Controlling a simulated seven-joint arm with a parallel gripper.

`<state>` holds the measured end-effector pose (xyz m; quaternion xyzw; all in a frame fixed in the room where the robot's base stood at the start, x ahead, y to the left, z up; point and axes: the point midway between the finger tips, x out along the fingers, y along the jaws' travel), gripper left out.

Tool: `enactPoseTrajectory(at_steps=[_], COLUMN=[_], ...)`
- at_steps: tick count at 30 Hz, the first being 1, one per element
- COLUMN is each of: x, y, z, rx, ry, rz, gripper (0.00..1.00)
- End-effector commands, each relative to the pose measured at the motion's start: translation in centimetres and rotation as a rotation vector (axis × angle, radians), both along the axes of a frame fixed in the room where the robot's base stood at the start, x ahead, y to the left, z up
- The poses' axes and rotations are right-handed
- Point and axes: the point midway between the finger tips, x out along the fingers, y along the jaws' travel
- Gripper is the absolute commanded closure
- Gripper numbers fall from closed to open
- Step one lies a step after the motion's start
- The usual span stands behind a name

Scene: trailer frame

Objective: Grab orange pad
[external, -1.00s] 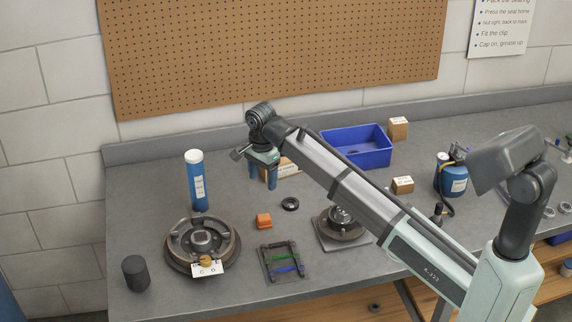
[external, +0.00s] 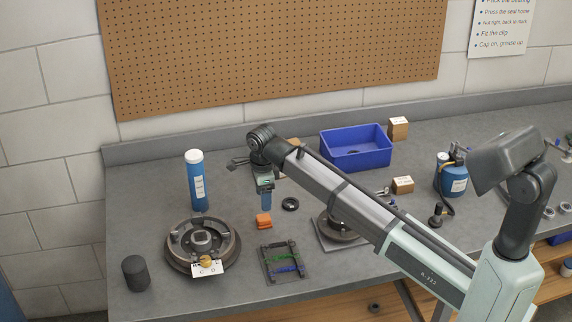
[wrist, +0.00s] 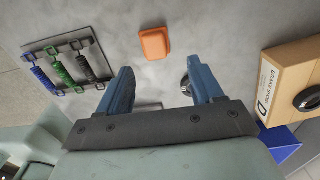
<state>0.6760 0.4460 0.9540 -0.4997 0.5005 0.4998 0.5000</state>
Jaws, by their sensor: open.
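The orange pad (external: 264,220) is a small block lying on the grey workbench, between the round brake drum assembly and the black ring. It also shows in the wrist view (wrist: 155,43), whole and uncovered, ahead of the fingertips. My gripper (external: 266,206) is above and just behind the pad in the external view, with its fingers pointing down. In the wrist view my gripper (wrist: 163,75) has its two blue fingers apart with nothing between them. The pad lies beyond the fingertips, roughly in line with the gap.
A black ring (external: 290,204) lies right of the pad. The spring tray (external: 284,264) is in front, the drum assembly (external: 232,258) and blue tube (external: 196,182) to the left. A cardboard box (wrist: 290,70) is close to the right finger in the wrist view. A blue bin (external: 356,148) stands behind.

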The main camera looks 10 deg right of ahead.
Motion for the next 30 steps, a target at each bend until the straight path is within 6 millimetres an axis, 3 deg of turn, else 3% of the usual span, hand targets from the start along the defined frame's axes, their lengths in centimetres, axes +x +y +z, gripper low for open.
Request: enactPoseTrajectory(at_steps=[13,23,30], x=[-0.3,-0.8,-0.8], y=[0.1,0.3,0.4], z=[-2.6,-6.5,-6.8], rx=[0.0,0.0,0.001], ry=[0.001,0.0,-0.001], rz=[0.001,0.001,0.001], gripper=[0.34,0.34,0.34])
